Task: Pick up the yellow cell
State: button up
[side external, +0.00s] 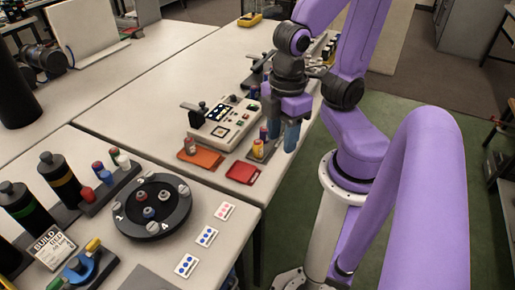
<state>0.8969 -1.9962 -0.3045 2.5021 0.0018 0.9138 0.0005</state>
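A small yellow cell (258,149) stands upright on a dark holder near the table's right edge, in front of a white instrument box. A darker purple-and-red cell (263,133) stands just behind it. My gripper (284,129) is to the right of and slightly above the yellow cell, pointing down. Its blue fingers appear apart, with nothing visible between them. The gripper is not touching the yellow cell as far as I can see. Another yellow piece (93,245) lies on a blue fixture at the front left.
The white instrument box (223,122) stands behind the cell. An orange pad (201,157) and a red tray (242,173) lie nearby. A round black dial plate (125,213), dark bottles (58,181) and printed cards (207,237) occupy the front table. The far tabletop is mostly clear.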

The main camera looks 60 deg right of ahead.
jog(key=shift+o, duration=1.2)
jog(key=w+a+f+g+h, duration=0.1)
jog(key=w+f+h, duration=0.6)
jog(key=w, duration=0.5)
jog(key=n+g+h, duration=0.2)
jog(key=n+h, duration=0.1)
jog(key=h, duration=0.4)
send_near(254, 148)
jog(key=shift+y, duration=0.3)
jog(key=x, duration=1.2)
jog(key=shift+s+d+r, duration=0.1)
jog(key=shift+r, duration=0.05)
jog(key=c, duration=1.1)
